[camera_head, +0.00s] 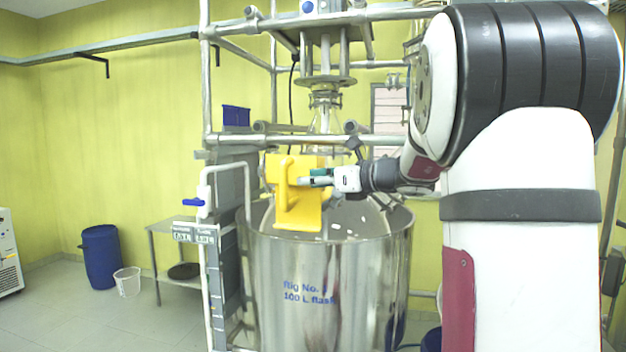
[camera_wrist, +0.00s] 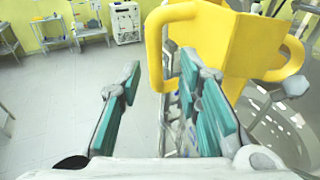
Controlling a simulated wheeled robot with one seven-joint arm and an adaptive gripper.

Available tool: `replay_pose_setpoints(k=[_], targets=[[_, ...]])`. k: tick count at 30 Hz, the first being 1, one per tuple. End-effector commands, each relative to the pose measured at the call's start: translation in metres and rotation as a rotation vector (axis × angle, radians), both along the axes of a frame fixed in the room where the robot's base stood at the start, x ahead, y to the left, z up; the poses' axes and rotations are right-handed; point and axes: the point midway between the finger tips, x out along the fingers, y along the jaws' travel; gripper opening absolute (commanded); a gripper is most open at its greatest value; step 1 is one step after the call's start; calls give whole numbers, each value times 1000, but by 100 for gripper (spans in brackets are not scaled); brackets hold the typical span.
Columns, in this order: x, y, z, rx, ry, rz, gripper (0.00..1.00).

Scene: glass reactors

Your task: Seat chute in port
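The yellow chute (camera_head: 299,212) with loop handles stands roughly upright at the top of the glass flask (camera_head: 372,219), inside the steel vessel's mouth. Its lower end and the port are hidden, so I cannot tell whether it sits in the port. My gripper (camera_head: 308,177) is level with the chute's handle. In the wrist view my gripper (camera_wrist: 160,72) has its green-padded fingers wide apart. The chute's near handle bar (camera_wrist: 154,48) shows between the fingertips, with gaps to both sides. The chute body (camera_wrist: 238,45) is beyond the right finger.
The steel vessel (camera_head: 325,285) stands within a pipe frame (camera_head: 300,139). A glass neck (camera_head: 325,118) and stirrer parts rise behind the chute. A pipe with a blue valve (camera_head: 196,203) stands at left.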

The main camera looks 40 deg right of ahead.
Motion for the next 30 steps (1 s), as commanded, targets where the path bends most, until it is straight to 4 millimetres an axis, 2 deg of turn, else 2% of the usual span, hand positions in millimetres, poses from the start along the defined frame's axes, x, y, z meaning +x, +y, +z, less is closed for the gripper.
replay_pose_setpoints(k=[1,4,13,17,20,30], targets=[[0,0,0,0,0,0,32],[0,0,0,0,0,0,54],[0,0,-1,1,2,0,55],[-6,-2,0,0,2,-2,55],[-19,-6,3,-1,1,-3,55],[-84,-21,12,-1,0,-3,55]])
